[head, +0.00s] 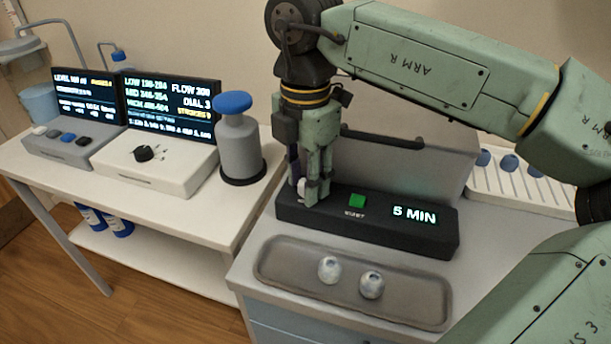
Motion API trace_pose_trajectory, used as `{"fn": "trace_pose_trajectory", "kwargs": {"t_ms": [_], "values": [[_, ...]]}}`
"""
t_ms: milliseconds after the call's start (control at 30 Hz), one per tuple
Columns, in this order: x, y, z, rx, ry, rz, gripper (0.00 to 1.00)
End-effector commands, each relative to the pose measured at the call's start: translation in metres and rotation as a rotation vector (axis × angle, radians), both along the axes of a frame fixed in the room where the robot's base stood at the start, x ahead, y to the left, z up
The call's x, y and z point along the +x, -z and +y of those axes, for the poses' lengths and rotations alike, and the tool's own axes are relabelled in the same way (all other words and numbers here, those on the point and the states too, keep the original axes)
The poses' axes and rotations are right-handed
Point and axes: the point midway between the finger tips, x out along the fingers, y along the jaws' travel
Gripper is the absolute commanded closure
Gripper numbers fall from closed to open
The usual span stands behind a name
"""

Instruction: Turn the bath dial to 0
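A black control panel (370,222) stands on the right counter, with a lit "5 MIN" readout (414,215) and a green button (357,200). My gripper (314,194) points down at the panel's left end, left of the green button. A small whitish part (302,188) shows beside its fingertips; it may be a dial, mostly hidden by the fingers. I cannot tell whether the fingers touch or grip it. A black knob (144,153) sits on a white box on the left table, well away from my gripper. No dial marked as the bath's is readable.
A grey tray (420,306) with two white round items lies in front of the panel. A grey bin (400,165) stands behind it. A blue-topped grey bottle (238,145) stands left of my gripper. Lit screens (170,103) stand on the left table.

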Motion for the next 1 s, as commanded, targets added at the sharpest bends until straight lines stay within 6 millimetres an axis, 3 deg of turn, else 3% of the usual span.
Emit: {"fn": "trace_pose_trajectory", "kwargs": {"t_ms": [267,700,1000], "values": [[0.001,-0.016,0.0,-0.001,0.001,-0.002,0.66],[0.0,-0.103,0.001,0.001,-0.001,-0.001,0.66],[0.0,-0.12,0.0,0.0,0.0,0.0,0.66]]}}
